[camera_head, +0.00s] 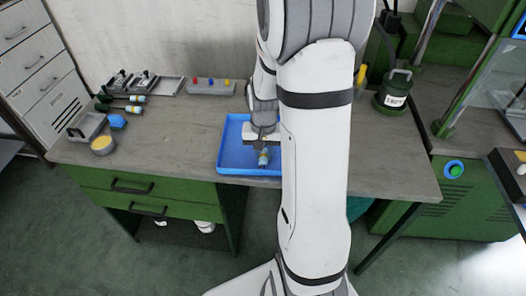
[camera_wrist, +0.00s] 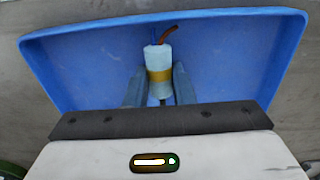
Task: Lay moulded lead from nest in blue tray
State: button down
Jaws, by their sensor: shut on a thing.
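The blue tray (camera_head: 232,131) stands on the grey bench, partly hidden behind my arm in the head view. In the wrist view the tray (camera_wrist: 90,55) fills most of the picture. My gripper (camera_head: 263,152) is over the tray, pointing down. In the wrist view my gripper (camera_wrist: 160,88) is shut on the moulded lead (camera_wrist: 158,58), a pale blue-white plug body with a yellow band and a brown-red wire end. The lead also shows in the head view (camera_head: 263,160). I cannot tell whether it touches the tray floor. The nest is not clearly identifiable.
Dark-handled tools (camera_head: 122,108) and grey trays lie at the back left of the bench. A grey block with coloured knobs (camera_head: 211,86) stands behind the tray. A yellow-topped round tin (camera_head: 103,145) sits front left. A dark green canister (camera_head: 395,92) stands at the right.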

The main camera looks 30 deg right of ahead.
dwell(0.3)
jog(key=c, duration=1.2)
grip_release()
jog(key=shift+o, duration=0.2)
jog(key=shift+r, duration=0.1)
notch_tip(320, 180, up, 8)
jog(key=shift+f, duration=0.15)
jog(key=shift+s+a+r+p, duration=0.15)
jog(key=shift+a+r+p, duration=0.05)
jog(key=shift+r+p, duration=0.15)
jog(key=s+a+r+n+t+p, duration=0.1)
jog(key=s+a+r+n, duration=0.2)
jog(key=s+a+r, duration=0.2)
jog(key=s+a+r+n+t, duration=0.1)
jog(key=s+a+r+n, duration=0.1)
jog(key=s+a+r, duration=0.3)
jog(key=s, duration=0.3)
jog(key=shift+s+n+p, duration=0.3)
jog(key=shift+n+p, duration=0.1)
